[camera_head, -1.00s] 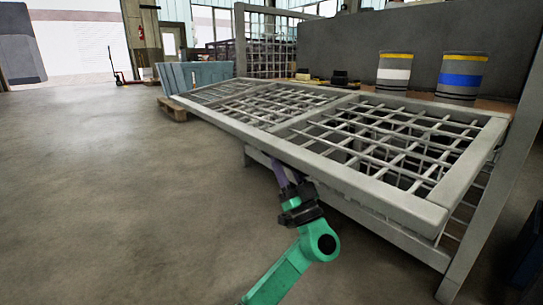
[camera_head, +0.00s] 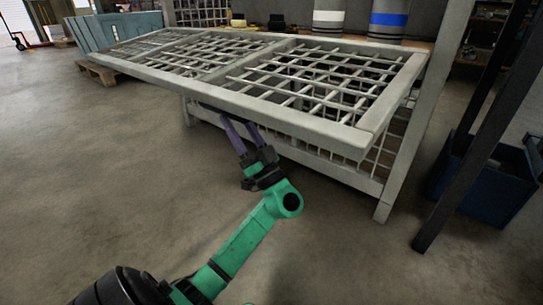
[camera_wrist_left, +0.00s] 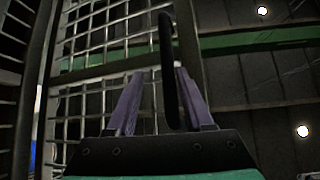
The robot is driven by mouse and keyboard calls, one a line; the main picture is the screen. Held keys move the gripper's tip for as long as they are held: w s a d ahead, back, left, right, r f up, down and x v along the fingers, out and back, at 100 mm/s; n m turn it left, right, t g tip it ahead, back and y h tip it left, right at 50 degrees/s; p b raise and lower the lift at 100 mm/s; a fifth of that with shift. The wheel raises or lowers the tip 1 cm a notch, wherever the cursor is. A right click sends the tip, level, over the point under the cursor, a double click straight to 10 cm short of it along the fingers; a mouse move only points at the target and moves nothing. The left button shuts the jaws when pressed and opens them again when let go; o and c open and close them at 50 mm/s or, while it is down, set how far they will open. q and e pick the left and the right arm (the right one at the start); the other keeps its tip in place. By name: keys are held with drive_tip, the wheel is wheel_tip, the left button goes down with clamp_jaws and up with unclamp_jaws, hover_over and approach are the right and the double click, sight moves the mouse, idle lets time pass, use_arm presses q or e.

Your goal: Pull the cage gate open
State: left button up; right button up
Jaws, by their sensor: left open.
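The cage gate (camera_head: 285,119) is a grey framed panel of metal mesh, seen swung up nearly level over the cage in the head view. Its mesh (camera_wrist_left: 105,32) also fills the left of the left wrist view. My left gripper (camera_head: 236,122) is below the gate's near edge, its purple fingers pointing up at it; the fingertips are partly hidden under the frame. In the left wrist view its fingers (camera_wrist_left: 160,76) stand apart on either side of a dark upright bar (camera_wrist_left: 168,65), apparently a handle. I cannot tell whether they touch it. My right gripper is not in view.
The cage's lower frame and leg (camera_head: 388,200) stand close to the right of my left arm. A dark blue bin (camera_head: 490,190) and a dark post (camera_head: 465,140) are farther right. A pallet (camera_head: 97,72) stands at the back left. The floor at left is clear.

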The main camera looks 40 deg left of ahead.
use_arm(q)
drive_tip(key=w+d+f, duration=0.3)
drive_tip(key=d+f, duration=0.4)
drive_tip(key=shift+d+f, duration=0.25)
drive_tip(key=shift+d, duration=0.15)
idle(0.3)
